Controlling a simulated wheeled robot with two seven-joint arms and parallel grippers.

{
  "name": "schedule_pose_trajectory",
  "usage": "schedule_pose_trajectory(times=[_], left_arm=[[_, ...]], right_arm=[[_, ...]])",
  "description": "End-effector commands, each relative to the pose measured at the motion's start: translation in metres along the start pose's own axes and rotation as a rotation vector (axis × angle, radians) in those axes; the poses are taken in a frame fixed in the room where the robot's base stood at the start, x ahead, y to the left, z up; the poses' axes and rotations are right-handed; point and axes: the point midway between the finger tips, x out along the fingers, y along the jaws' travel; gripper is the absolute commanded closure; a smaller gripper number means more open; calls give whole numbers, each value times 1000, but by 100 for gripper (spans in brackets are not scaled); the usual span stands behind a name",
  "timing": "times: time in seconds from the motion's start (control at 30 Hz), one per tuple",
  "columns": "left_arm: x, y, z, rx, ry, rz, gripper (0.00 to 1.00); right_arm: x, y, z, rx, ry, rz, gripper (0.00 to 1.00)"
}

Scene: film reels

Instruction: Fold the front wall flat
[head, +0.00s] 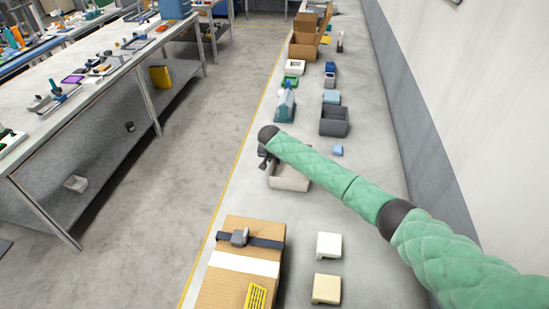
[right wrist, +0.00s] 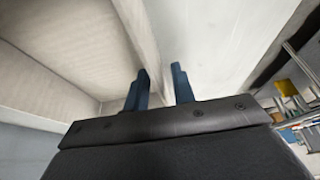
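A pale grey-beige open box (head: 289,183) stands on the bench, partly hidden behind my right arm. Its walls look upright. My right gripper (head: 264,158) is at the box's left side, by the aisle edge of the bench. In the right wrist view my two blue fingers (right wrist: 160,88) are apart, with a gap between them. They are close to a pale wall (right wrist: 225,40) of the box, and the box's inside (right wrist: 45,75) shows to the left. I cannot tell whether either finger touches the wall. My left gripper is out of view.
A taped cardboard carton (head: 238,264) stands nearer on the bench, with a white block (head: 328,245) and a cream block (head: 326,288) beside it. A dark grey bin (head: 334,121) and a teal item (head: 285,105) are beyond. A wall runs along the right.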

Motion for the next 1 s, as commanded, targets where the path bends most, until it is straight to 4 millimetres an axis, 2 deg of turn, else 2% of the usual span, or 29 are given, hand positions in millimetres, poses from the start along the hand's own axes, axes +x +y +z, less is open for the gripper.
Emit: schedule_pose_trajectory(times=[0.4,0.43,0.53,0.57,1.0], left_arm=[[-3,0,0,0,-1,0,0],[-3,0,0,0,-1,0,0],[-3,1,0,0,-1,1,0],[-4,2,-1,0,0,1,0],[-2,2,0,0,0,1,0]], right_arm=[[9,1,0,1,1,0,75],[9,1,0,1,1,0,76],[8,1,0,1,1,0,96],[8,1,0,1,1,0,100],[9,-3,0,-20,1,50,100]])
